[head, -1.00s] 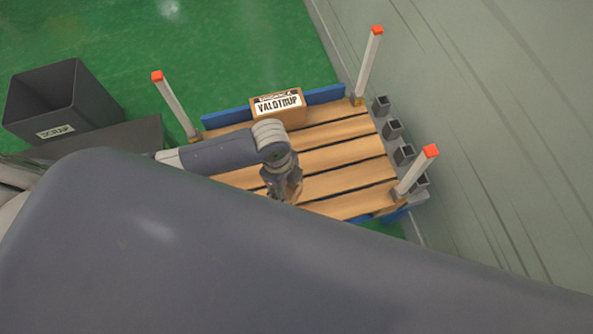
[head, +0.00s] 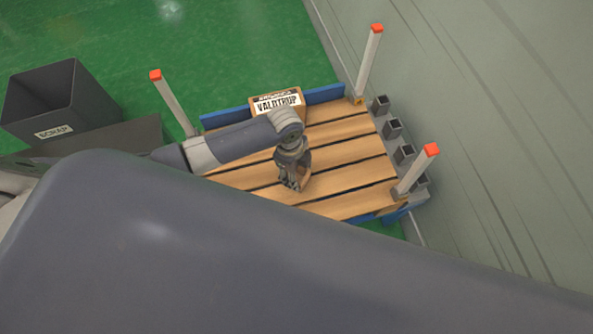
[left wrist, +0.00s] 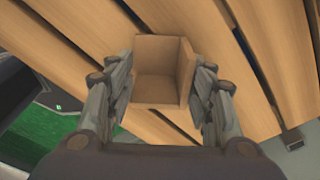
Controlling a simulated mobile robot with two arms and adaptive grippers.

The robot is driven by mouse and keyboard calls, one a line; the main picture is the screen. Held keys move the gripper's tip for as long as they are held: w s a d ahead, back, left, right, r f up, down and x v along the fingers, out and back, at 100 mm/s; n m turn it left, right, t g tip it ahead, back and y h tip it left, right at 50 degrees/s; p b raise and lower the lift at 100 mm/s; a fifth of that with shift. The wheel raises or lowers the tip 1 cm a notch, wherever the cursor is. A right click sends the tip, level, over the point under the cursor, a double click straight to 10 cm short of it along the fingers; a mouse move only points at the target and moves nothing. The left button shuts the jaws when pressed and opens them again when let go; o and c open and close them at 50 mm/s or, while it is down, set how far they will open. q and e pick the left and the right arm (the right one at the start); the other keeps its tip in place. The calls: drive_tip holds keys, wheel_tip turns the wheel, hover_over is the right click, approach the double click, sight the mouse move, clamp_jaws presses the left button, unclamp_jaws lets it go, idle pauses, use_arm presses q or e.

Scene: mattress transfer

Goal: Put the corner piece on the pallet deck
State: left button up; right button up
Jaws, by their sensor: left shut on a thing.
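My left gripper (head: 292,184) is over the wooden pallet deck (head: 345,155) in the head view, pointing down. In the left wrist view, my left gripper (left wrist: 165,95) is shut on the corner piece (left wrist: 158,88), a brown, cardboard-like angle with walls meeting at a corner. The fingers press it from both sides. In the head view the corner piece (head: 306,178) is partly hidden by the fingers. The deck slats (left wrist: 185,20) lie beneath it; I cannot tell whether it touches them. My right gripper is not in view.
White posts with orange tops stand at three pallet corners, such as the left post (head: 173,103). A labelled box (head: 278,103) stands at the deck's back edge. Several dark square holders (head: 391,128) line the right side. A dark scrap bin (head: 50,100) stands left.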

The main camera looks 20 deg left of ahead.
use_arm(q)
drive_tip(key=shift+f, duration=0.15)
drive_tip(key=o, duration=0.9)
drive_tip(key=shift+c, duration=0.2)
wheel_tip(320, 180, up, 12)
drive_tip(key=a+p, duration=0.1)
drive_tip(key=shift+w+a+p, duration=0.15)
drive_tip(key=shift+a+p, duration=0.05)
drive_tip(key=shift+p, duration=0.1)
